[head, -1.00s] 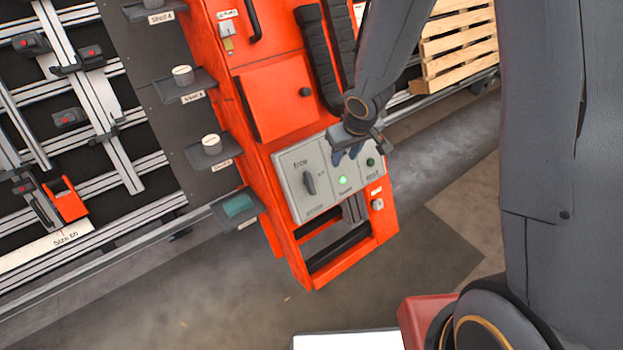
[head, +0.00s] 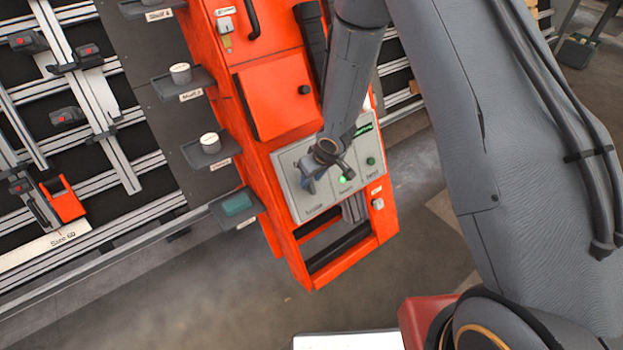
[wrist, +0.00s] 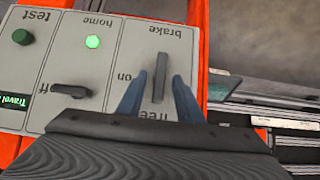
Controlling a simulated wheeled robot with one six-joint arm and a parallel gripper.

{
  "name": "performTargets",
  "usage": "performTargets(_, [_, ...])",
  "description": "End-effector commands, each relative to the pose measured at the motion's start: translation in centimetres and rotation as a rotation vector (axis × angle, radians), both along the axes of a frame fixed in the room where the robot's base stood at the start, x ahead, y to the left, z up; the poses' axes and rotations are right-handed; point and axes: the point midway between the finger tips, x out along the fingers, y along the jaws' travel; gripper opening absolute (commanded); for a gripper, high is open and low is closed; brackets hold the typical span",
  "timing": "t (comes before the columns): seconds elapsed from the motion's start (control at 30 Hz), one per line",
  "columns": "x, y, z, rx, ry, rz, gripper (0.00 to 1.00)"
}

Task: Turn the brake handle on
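The dark brake handle (wrist: 161,76) is on the light grey control panel (wrist: 140,40). In the wrist view the panel appears upside down. The handle lies lengthwise along the line to the word "free", and the word "on" is to its left. My gripper (wrist: 158,95) is open, with one blue finger on each side of the handle and a gap showing on both sides. In the head view my gripper (head: 312,186) is over the left part of the panel and hides the handle.
A second dark knob (wrist: 72,90) marked "off" is left of my gripper in the wrist view. A lit green home light (wrist: 93,41) and a green test button (wrist: 22,37) are beyond it. The orange cabinet (head: 275,95) carries the panel. Small shelves (head: 210,148) stand left.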

Motion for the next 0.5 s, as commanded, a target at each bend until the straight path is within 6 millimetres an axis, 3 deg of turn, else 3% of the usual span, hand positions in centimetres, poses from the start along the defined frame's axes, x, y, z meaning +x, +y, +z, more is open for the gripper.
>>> performTargets(0.3, [0.14,0.07,-0.27,0.0,-0.001,0.0,0.33])
performTargets(0.5, [0.12,0.06,-0.27,-0.001,-0.001,0.0,0.01])
